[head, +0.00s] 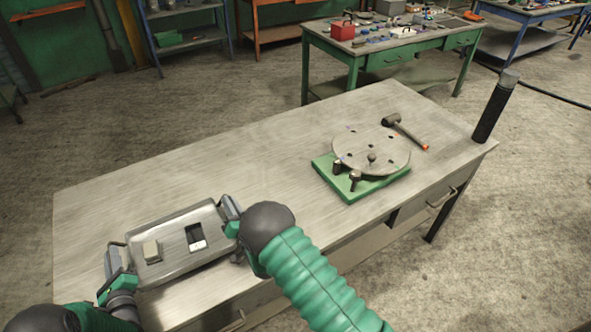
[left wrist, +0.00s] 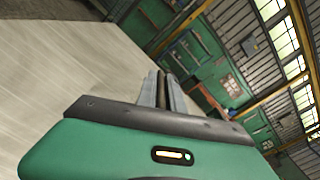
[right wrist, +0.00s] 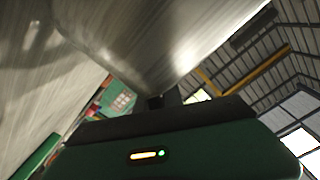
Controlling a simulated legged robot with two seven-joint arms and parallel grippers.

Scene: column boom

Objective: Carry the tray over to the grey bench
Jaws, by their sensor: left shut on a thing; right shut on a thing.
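A shiny metal tray (head: 173,242) is at the near left of the grey-topped bench (head: 250,150) in the head view. My left gripper (head: 117,258) is shut on the tray's left end. My right gripper (head: 230,214) is shut on its right end, partly hidden by my arm. The tray looks about level; I cannot tell whether it touches the bench top. In the right wrist view a blurred metal surface (right wrist: 150,45) fills the upper left.
A round plate on a green base (head: 345,188) and a mallet (head: 392,121) are toward the bench's right side. A black post (head: 495,108) stands at its right corner. The bench's middle and back left are clear. A green bench (head: 345,62) with tools stands behind.

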